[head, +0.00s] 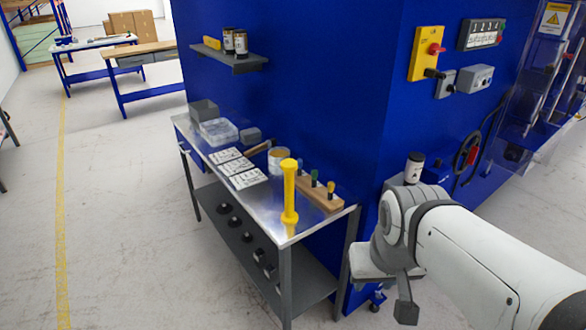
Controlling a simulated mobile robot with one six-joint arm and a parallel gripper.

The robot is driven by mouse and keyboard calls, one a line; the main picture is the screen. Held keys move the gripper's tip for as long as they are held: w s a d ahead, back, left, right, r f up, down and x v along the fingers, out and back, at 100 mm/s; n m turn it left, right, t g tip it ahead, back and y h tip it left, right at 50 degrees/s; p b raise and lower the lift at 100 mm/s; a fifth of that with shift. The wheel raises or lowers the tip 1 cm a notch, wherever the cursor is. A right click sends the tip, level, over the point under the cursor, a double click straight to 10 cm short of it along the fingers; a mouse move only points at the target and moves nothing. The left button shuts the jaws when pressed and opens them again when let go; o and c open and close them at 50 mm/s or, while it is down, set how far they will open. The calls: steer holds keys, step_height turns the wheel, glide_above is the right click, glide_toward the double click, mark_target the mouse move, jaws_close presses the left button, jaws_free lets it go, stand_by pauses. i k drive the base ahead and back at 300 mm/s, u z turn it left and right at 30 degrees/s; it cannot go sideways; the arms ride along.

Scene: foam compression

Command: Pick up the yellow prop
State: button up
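The yellow prop (289,192) is a tall rod with a wider foot and a rounded top. It stands upright near the front right end of the metal-topped table (262,208). My gripper (398,290) is to the right of the table and apart from the prop, at the end of my white arm. A dark finger-like part hangs down from it. The rest of the gripper is partly hidden by my wrist, so I cannot see whether it is open or shut. Nothing touches the yellow prop except the table top.
A wooden block with coloured handles (318,193) sits right behind the prop. White cards (236,168), a clear box (218,131) and a round tin (279,159) are also on the table. A blue wall (330,90) rises behind. The floor (130,220) to the left is clear.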

mark_target(289, 166)
steer(key=u, duration=0.05)
steer(key=i, duration=1)
steer(key=z, duration=0.05)
